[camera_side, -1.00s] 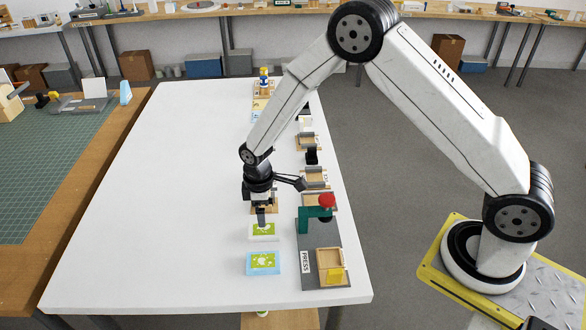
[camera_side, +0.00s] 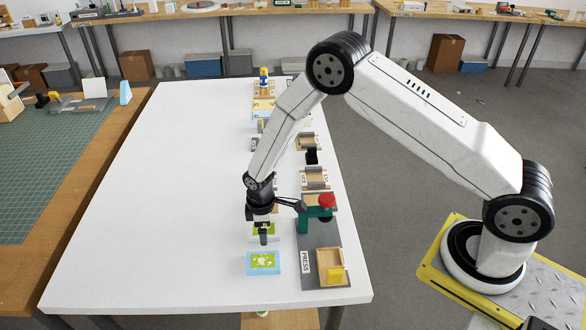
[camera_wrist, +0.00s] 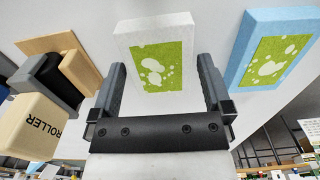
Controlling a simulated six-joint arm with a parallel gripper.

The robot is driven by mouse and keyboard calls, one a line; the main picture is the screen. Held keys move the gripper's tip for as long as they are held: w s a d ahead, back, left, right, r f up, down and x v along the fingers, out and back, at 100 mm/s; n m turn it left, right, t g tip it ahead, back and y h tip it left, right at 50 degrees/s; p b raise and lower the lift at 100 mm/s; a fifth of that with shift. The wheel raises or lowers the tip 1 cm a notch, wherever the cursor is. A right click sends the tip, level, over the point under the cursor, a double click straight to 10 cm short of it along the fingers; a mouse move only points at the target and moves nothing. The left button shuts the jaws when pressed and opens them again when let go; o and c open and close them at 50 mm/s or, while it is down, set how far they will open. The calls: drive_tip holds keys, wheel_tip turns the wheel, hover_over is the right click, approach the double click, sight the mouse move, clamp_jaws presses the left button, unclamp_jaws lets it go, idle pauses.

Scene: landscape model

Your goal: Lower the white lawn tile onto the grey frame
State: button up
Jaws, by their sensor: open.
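The white lawn tile (camera_side: 274,231), with a green patch and pale spots, lies on the white table. It also shows in the wrist view (camera_wrist: 160,62), ahead of and between my two fingers. My gripper (camera_side: 264,241) is open and empty, low at the tile, with its dark fingers covering part of it in the side view. In the wrist view the fingers (camera_wrist: 160,75) stand apart, one towards each side of the tile; contact cannot be told. I cannot make out a grey frame for certain.
A blue-edged lawn tile (camera_side: 263,263) lies close in front of the white one. To the right stands the press (camera_side: 318,214), with a red knob, on a grey base. A block marked ROLLER (camera_wrist: 38,125) shows in the wrist view. The table's left side is clear.

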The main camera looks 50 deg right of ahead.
drive_tip(key=c, duration=0.7)
drive_tip(key=shift+r, duration=0.1)
drive_tip(key=shift+r, duration=2.65)
